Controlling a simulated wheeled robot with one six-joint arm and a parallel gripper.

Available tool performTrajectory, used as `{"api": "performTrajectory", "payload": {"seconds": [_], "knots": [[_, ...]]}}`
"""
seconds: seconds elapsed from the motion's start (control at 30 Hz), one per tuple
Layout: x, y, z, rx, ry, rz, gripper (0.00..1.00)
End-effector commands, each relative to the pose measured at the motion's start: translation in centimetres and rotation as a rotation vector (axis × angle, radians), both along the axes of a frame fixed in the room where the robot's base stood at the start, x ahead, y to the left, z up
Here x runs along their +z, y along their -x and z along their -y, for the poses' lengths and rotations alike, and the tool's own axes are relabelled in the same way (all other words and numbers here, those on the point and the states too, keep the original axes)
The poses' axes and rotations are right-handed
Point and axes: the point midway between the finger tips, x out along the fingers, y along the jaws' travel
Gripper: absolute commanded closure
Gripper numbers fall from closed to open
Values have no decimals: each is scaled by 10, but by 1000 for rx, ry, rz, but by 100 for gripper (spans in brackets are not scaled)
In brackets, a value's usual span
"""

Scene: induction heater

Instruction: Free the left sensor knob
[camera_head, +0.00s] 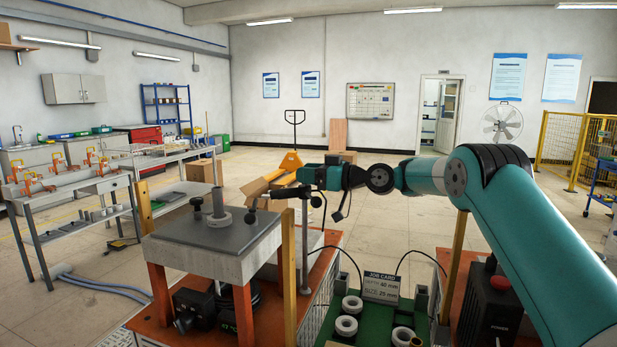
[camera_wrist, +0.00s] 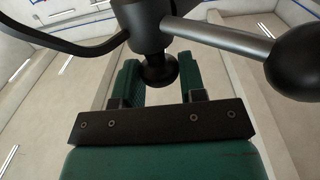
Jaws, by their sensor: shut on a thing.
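The induction heater (camera_head: 205,252) stands at the front left, with a grey plate on top. A dark sensor fitting (camera_head: 292,192) with a thin rod and a black ball end is at the plate's right side. In the wrist view a dark cylinder (camera_wrist: 146,22) has a rod with a large black ball (camera_wrist: 297,54) to the right. A small round black knob (camera_wrist: 158,72) is under that cylinder. My gripper (camera_head: 312,176) is shut on this knob, which sits between its two green fingers in the wrist view (camera_wrist: 158,88). I cannot tell whether the knob is loose.
A grey cylinder (camera_head: 219,209) stands on the plate, with black ball-topped posts near. A wooden post (camera_head: 289,265) rises at the heater's right. A green tray (camera_head: 375,328) with several pale rings and a job card (camera_head: 381,287) is right of it. Black cables hang near my gripper.

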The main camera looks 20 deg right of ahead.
Motion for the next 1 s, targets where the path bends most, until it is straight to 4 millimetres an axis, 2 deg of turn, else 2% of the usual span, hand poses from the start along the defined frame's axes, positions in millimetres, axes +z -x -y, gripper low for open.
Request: {"api": "performTrajectory", "payload": {"seconds": [0.4, 1.0], "knots": [[2, -1, 0, 137, -1, -3, 86], [0, -1, -1, 182, -2, -4, 86]]}}
